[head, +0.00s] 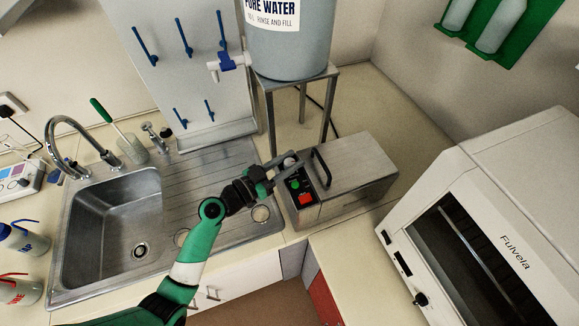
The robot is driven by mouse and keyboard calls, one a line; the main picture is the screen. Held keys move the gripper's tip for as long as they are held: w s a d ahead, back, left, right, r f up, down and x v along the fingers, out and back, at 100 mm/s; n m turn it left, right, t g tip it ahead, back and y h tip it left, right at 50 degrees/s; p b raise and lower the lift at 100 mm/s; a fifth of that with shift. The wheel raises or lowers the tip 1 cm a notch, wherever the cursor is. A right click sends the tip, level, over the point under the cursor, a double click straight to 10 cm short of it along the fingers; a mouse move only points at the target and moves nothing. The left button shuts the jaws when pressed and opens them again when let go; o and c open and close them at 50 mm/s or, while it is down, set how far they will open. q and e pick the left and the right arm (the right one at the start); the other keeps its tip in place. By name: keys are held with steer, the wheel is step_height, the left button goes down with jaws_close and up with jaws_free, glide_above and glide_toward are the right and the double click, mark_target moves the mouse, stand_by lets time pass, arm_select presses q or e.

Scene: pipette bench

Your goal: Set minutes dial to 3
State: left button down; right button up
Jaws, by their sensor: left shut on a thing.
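A metal box-shaped device (352,171) with a black handle on its lid stands on the counter at the middle right. Its front panel carries a green button (295,184), a red switch (306,198) and a pale round dial (289,162) near the top. My left gripper (284,167) reaches in from the left and is shut on the dial at the panel's upper part. The fingers partly cover the dial, and its markings and setting are too small to read. My right gripper is not in view.
A steel sink (115,235) with a ribbed drainboard lies left of the device. A metal stand (300,84) with a pure water tank (290,45) is behind it. A white Fulvela oven (490,215) is at the right.

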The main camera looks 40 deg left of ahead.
arm_select(q)
steer(key=shift+a+f+m+h+b, duration=0.15)
steer(key=shift+f+m+h+b, duration=0.4)
steer(key=shift+b, duration=0.35)
steer(key=r+m+g+h+p, duration=0.1)
steer(key=h+p, duration=0.1)
steer(key=p, duration=0.1)
steer(key=shift+r, duration=0.25)
steer(key=shift+f+m+h, duration=0.1)
steer(key=shift+m+h, duration=0.15)
steer(key=shift+h, duration=0.3)
steer(key=shift+f, duration=0.15)
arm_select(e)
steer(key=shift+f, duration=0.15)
arm_select(q)
steer(key=c, duration=0.5)
jaws_free()
steer(key=shift+d, duration=0.2)
